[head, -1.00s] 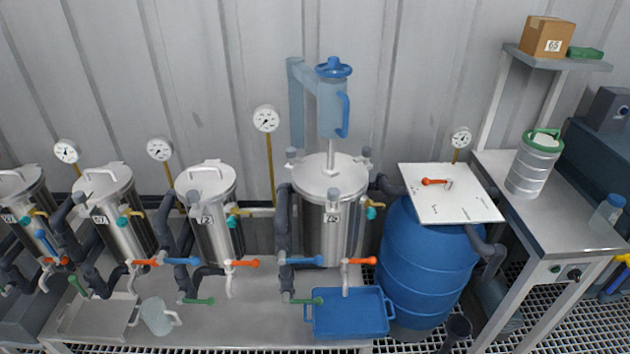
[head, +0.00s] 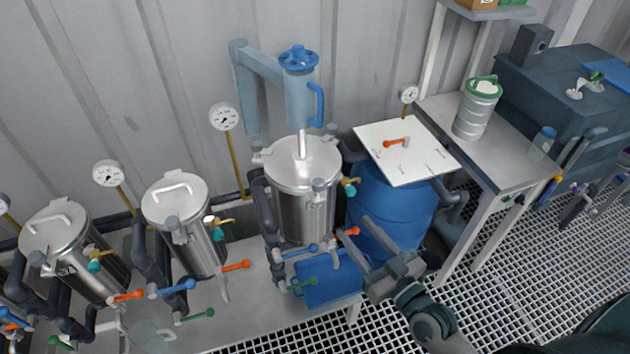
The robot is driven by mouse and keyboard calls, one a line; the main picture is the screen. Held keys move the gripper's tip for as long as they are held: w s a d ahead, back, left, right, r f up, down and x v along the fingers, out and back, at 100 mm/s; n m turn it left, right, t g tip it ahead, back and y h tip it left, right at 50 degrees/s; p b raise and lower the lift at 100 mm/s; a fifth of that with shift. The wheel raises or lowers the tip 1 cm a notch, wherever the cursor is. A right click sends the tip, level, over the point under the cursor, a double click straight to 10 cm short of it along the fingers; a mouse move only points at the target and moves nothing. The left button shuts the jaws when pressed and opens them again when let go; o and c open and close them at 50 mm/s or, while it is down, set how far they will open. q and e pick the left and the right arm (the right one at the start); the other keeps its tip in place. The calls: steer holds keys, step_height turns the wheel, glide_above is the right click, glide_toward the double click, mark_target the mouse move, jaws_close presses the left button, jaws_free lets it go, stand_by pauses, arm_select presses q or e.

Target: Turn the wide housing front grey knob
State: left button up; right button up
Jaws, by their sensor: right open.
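The wide housing (head: 303,208) is the steel vessel with a broad round lid, left of the blue barrel in the head view. Several grey knobs sit around its lid rim. The front grey knob (head: 319,186) is at the lid's near right edge and is uncovered. Another grey knob (head: 257,146) is at the left, and one (head: 331,130) is at the back right. My right gripper (head: 357,232) is open and empty, with its fingers pointing up and left. In the picture it lies below and right of the front knob, apart from it. My left gripper is out of view.
An orange-handled valve (head: 348,231) and a blue-handled valve (head: 300,250) stick out below the housing. A blue tray (head: 327,282) lies beneath. The blue barrel (head: 375,204) with a white board (head: 405,152) stands right.

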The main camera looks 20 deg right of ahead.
mark_target(322, 188)
steer(key=p+x, duration=0.5)
steer(key=x, duration=1.1)
steer(key=shift+a, duration=0.1)
steer(key=shift+w+a+f, duration=0.1)
steer(key=shift+w+a, duration=0.1)
steer(key=shift+w, duration=0.5)
steer(key=c, duration=1.1)
